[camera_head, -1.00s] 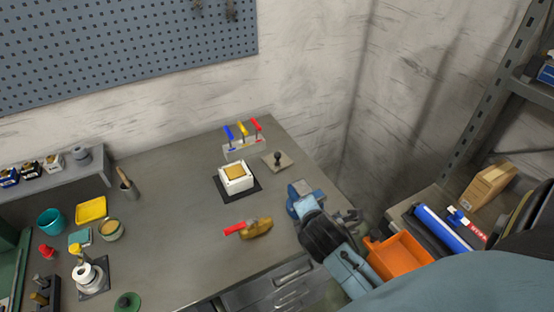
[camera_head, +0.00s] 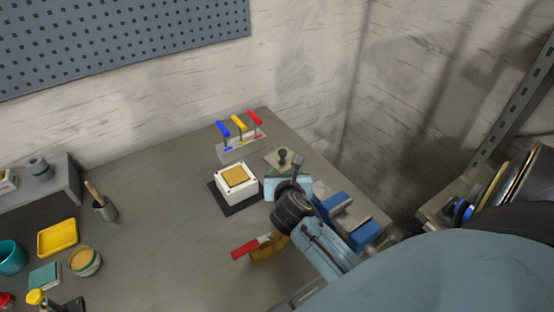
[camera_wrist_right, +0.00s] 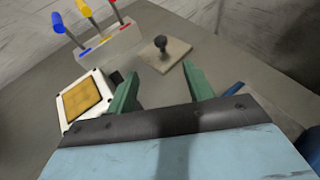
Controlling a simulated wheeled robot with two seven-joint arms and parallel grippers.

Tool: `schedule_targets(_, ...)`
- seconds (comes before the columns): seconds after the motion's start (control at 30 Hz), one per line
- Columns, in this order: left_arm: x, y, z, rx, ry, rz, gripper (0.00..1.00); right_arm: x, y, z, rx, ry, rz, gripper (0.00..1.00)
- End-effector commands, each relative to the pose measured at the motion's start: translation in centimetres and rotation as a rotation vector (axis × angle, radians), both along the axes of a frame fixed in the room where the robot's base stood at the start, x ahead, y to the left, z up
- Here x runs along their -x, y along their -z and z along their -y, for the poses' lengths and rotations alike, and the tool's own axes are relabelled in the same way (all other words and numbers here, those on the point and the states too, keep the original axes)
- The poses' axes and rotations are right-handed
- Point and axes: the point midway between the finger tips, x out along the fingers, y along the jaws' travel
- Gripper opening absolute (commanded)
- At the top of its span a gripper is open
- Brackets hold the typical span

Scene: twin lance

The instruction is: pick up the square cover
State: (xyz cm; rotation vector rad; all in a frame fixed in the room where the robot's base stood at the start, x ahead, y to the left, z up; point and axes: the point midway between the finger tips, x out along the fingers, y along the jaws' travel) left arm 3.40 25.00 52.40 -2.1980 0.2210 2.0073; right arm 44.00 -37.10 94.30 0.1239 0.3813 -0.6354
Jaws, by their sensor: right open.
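The square cover (camera_head: 281,160) is a flat beige-grey plate with a black knob (camera_head: 283,153) standing up from its middle. It lies on the bench at the back right, beside the white box, and also shows in the right wrist view (camera_wrist_right: 172,58). My right gripper (camera_head: 285,178) is just in front of the cover. In the right wrist view its two green fingers (camera_wrist_right: 161,82) are apart with nothing between them, and the knob stands beyond their tips. In the head view the gripper hides the cover's near part. My left gripper is not in view.
A white box with a yellow top (camera_head: 237,182) sits on a black mat left of the gripper. A rack with blue, yellow and red handles (camera_head: 240,146) stands behind. A red-handled tool (camera_head: 250,248) and a blue vise (camera_head: 345,212) are near my right arm.

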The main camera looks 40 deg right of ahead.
Motion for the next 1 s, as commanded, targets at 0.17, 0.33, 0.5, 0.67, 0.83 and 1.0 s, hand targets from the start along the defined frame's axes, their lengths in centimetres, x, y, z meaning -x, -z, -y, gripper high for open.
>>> schedule_targets(0.17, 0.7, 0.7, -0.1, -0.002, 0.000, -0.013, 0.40, -1.5, 1.0, 1.2, 0.002, 0.002, 0.001, 0.52)
schedule_targets(0.33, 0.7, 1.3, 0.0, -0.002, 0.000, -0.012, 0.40, -4.0, 2.3, 3.0, 0.000, 0.002, 0.001, 0.52)
schedule_targets(0.5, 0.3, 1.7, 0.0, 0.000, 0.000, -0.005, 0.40, -5.6, 3.2, 4.2, -0.002, 0.002, 0.000, 0.52)
schedule_targets(0.67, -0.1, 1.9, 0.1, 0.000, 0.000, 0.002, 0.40, -6.3, 3.5, 4.8, -0.002, 0.002, 0.001, 0.52)
schedule_targets(0.83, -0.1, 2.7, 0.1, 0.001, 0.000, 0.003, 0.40, -8.0, 4.7, 6.1, -0.003, 0.004, 0.002, 0.52)
schedule_targets(1.0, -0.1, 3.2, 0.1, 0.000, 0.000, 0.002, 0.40, -9.4, 5.4, 7.2, -0.002, 0.001, 0.002, 0.52)
